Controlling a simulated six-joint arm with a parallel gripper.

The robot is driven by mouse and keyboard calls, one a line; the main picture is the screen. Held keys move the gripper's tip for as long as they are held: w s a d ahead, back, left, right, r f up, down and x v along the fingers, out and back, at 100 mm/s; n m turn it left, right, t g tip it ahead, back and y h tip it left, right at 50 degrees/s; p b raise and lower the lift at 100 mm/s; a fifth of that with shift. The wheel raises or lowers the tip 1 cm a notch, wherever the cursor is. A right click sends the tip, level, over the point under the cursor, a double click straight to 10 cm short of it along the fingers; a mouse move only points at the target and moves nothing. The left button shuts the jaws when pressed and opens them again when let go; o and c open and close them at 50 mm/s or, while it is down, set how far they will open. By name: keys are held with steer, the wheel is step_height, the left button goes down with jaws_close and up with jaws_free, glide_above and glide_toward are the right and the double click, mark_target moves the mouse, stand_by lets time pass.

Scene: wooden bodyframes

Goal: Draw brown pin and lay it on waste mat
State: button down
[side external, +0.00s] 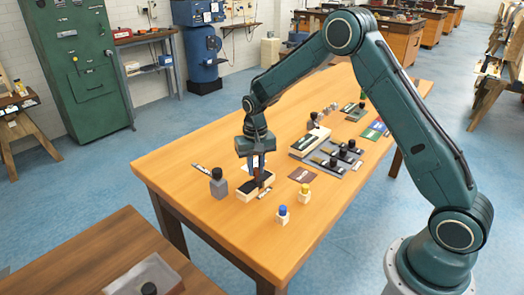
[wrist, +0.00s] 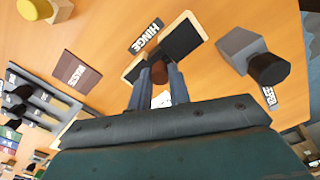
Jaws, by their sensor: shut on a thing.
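The brown pin (wrist: 159,72) shows as a round brown end between my two fingers in the wrist view. My gripper (side external: 258,180) is shut on it, pointing down at a pale wooden frame (side external: 246,196) with a dark inset panel, which also shows in the wrist view (wrist: 134,68). A label reading HINGE (wrist: 147,36) lies beside this frame. My fingers hide the lower pin, so I cannot tell how deep it sits in the frame. A small brown mat (side external: 303,174) with white lettering, apparently the waste mat, lies flat and bare to the right; it also shows in the wrist view (wrist: 76,70).
A grey block with a black knob (side external: 218,184) stands left of the frame. Blocks with a blue top (side external: 282,216) and a yellow top (side external: 304,193) stand nearer the front edge. A grey tray (side external: 324,163) with several black-knobbed pieces lies beyond the brown mat.

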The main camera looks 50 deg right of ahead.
steer(key=shift+r, duration=1.4)
steer(key=s+d+r, duration=0.3)
steer(key=d+r, duration=0.5)
step_height(320, 180, up, 7)
glide_above(303, 175)
step_height(303, 175, down, 16)
steer(key=shift+r, duration=0.25)
steer(key=shift+a, duration=0.1)
steer(key=shift+f, duration=2.1)
steer(key=shift+f, duration=0.15)
